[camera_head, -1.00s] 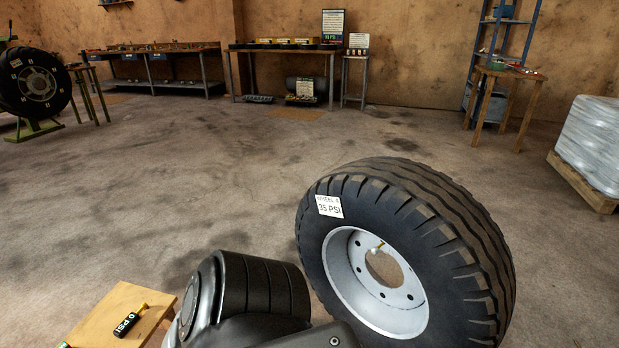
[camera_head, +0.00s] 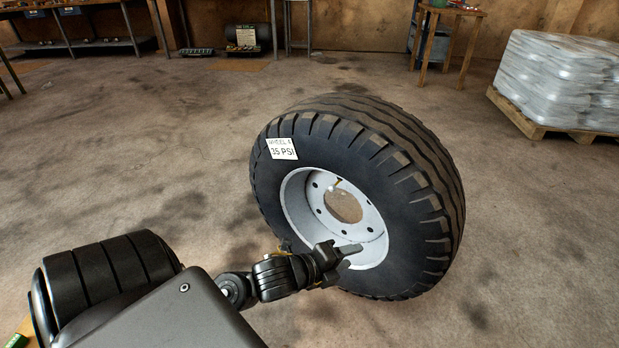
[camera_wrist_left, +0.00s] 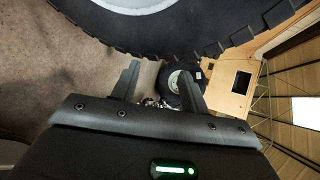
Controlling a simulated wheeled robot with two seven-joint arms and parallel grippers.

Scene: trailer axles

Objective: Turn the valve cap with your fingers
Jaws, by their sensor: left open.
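A big black tyre (camera_head: 400,190) on a pale grey rim (camera_head: 296,212) stands on the floor, with a white 35 PSI label (camera_head: 282,149). A small yellowish valve cap (camera_head: 338,182) shows at the upper edge of the rim's centre hole. My left gripper (camera_head: 356,254) is in front of the lower part of the rim, below the valve. Its fingers are apart with nothing between them. In the left wrist view the open left gripper (camera_wrist_left: 158,80) shows with the tyre (camera_wrist_left: 180,35) across the top. I cannot tell whether it touches the rim. My right gripper is not in view.
A pallet of wrapped bags (camera_head: 560,80) stands at the back right. A wooden table (camera_head: 450,12) and workbenches (camera_head: 90,45) line the far wall. The floor around the wheel is clear.

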